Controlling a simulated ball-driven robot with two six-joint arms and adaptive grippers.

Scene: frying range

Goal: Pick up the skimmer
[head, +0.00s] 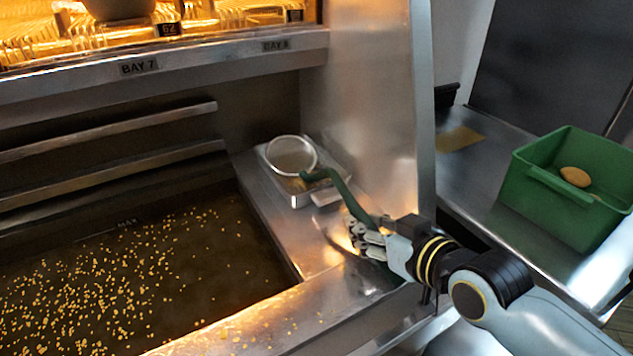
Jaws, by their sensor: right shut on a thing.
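The skimmer has a round pale mesh head with a metal rim (291,155) and a curved green handle (345,192). Its head shows over a small square metal tray (322,197) on the steel ledge right of the fryer. I cannot tell whether the head touches the tray. My right gripper (362,238) comes in from the lower right and is shut on the lower end of the green handle. The fingers partly hide that end. My left gripper is not in view.
The fryer vat (150,270) holds dark oil with many floating golden bits. A tall steel partition (370,100) rises behind the ledge. At the right, a green bin (560,205) with a brown oval item (575,177) stands on a steel counter.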

